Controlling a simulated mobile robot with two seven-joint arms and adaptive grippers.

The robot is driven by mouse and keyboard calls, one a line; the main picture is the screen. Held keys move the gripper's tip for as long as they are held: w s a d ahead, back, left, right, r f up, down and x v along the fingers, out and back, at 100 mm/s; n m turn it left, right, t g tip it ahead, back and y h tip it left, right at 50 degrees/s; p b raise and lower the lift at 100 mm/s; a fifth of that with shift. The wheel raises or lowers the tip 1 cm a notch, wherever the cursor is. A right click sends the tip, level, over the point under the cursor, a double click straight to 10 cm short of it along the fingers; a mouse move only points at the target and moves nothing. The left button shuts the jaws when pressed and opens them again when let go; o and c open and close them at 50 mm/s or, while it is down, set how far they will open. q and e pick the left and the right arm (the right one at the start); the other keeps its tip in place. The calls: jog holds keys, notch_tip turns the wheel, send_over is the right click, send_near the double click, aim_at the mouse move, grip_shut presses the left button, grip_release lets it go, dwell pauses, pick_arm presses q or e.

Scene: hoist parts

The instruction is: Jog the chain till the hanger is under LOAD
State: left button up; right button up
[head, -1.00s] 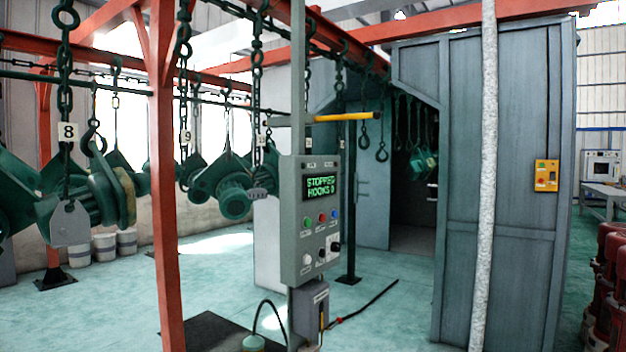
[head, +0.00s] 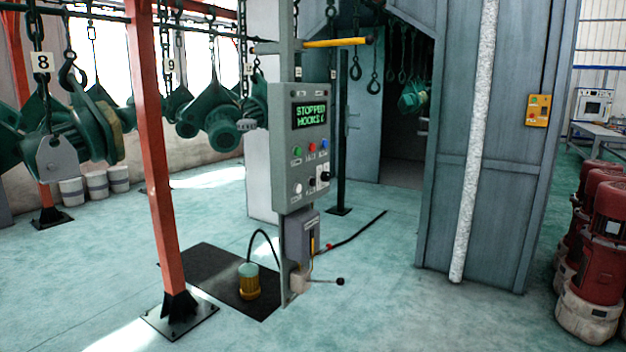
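The chain (head: 36,32) hangs from an overhead rail at the upper left, with a hanger tagged 8 (head: 41,63) carrying green hoist parts (head: 75,135). A hanger tagged 9 (head: 170,66) hangs further back with more green parts (head: 215,124). The grey control panel (head: 303,150) stands in the middle on a post. Its green display (head: 310,113) reads STOPPED and a HOOKS line whose last character is unclear. Coloured buttons and a black knob (head: 324,177) sit below. No LOAD sign can be made out. Neither gripper is in view.
A red post (head: 157,170) stands left of the panel. A black mat (head: 215,275) with a yellow-bodied lamp-like unit (head: 249,282) lies on the floor. A grey booth (head: 490,150) with a white pole (head: 473,140) stands right. Red motors (head: 606,240) stand at the right edge. The front floor is clear.

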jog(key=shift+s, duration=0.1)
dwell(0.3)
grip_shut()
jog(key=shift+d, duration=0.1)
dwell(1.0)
